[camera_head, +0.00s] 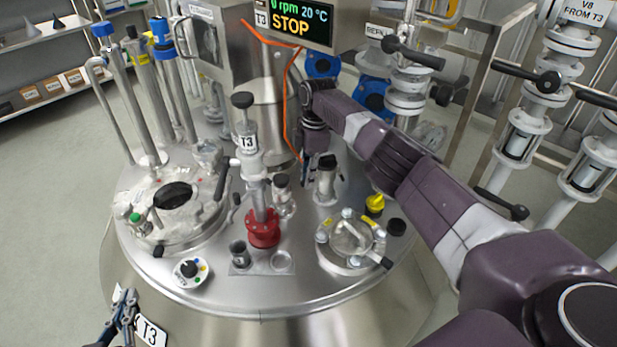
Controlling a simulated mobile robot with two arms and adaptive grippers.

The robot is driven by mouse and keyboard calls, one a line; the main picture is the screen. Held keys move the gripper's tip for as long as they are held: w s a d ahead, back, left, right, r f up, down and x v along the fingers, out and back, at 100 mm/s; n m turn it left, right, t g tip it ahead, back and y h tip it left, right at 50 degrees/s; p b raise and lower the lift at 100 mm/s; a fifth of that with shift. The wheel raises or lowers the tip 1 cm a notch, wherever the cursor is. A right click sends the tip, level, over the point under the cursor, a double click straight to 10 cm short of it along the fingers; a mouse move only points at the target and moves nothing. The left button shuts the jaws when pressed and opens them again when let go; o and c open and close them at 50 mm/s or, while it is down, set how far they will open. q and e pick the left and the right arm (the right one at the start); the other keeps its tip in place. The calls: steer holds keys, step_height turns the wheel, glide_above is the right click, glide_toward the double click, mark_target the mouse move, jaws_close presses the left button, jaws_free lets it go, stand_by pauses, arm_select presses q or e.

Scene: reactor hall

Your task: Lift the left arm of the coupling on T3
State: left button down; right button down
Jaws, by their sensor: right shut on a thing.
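The T3 fitting (248,162) stands upright near the middle of the steel vessel lid (218,282). It has a black knob on top, a T3 tag, a short light arm (234,161) at its left and a red flange (263,229) at its foot. I take it for the coupling; its left arm looks roughly level. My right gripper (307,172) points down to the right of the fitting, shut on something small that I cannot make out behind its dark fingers.
A capped valve (327,180) stands close to my right gripper. A round hatch (172,205) lies left, a clamped sight glass (351,238) right. Tall tubes (172,85) rise back left. An orange cable (287,90) hangs behind the fitting. White valve piping (525,130) stands right.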

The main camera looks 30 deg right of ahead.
arm_select(q)
steer(key=shift+w+d+r+t+h+b, duration=0.1)
steer(key=shift+w+d+r+t, duration=0.1)
steer(key=shift+r+t, duration=0.3)
steer(key=shift+w+d+r+t+h+b, duration=0.15)
steer(key=shift+w+r, duration=0.1)
steer(key=shift+r, duration=0.5)
steer(key=shift+w+d+r+t+h+b, duration=0.1)
steer(key=shift+w+r+t, duration=0.1)
steer(key=shift+r+t, duration=0.3)
arm_select(e)
steer(key=shift+a+r+y, duration=0.15)
steer(key=shift+r+y, duration=0.05)
steer(key=shift+y, duration=0.6)
arm_select(q)
steer(key=shift+r, duration=0.1)
arm_select(e)
steer(key=c, duration=1.9)
jaws_free()
steer(key=v, duration=1.2)
steer(key=shift+s, duration=0.1)
